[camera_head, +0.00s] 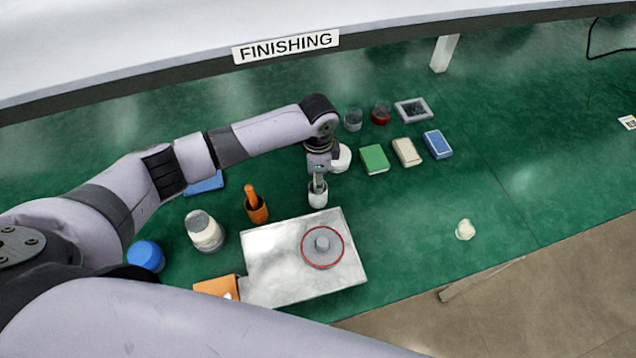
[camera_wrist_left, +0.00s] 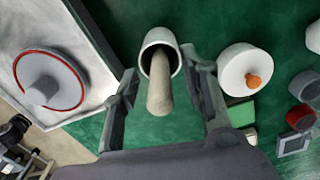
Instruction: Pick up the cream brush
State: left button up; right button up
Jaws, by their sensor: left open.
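The cream brush (camera_wrist_left: 159,97) stands in a white cup (camera_wrist_left: 158,36), its handle pointing toward the left wrist camera. My left gripper (camera_wrist_left: 162,66) is open, with one finger on each side of the handle and cup. In the head view my left gripper (camera_head: 318,180) is right above the white cup (camera_head: 318,198), and it largely hides the brush there. I cannot tell whether the fingers touch the handle. My right gripper is not in view.
A metal tray (camera_head: 275,275) with a red-ringed grey disc (camera_head: 322,246) lies in front of the cup. A white container (camera_head: 342,158) and green block (camera_head: 374,159) are behind. The right bench is mostly clear.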

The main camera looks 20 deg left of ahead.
pick_arm(q)
jog(key=shift+c, duration=0.4)
grip_shut()
jog(key=shift+r, duration=0.2)
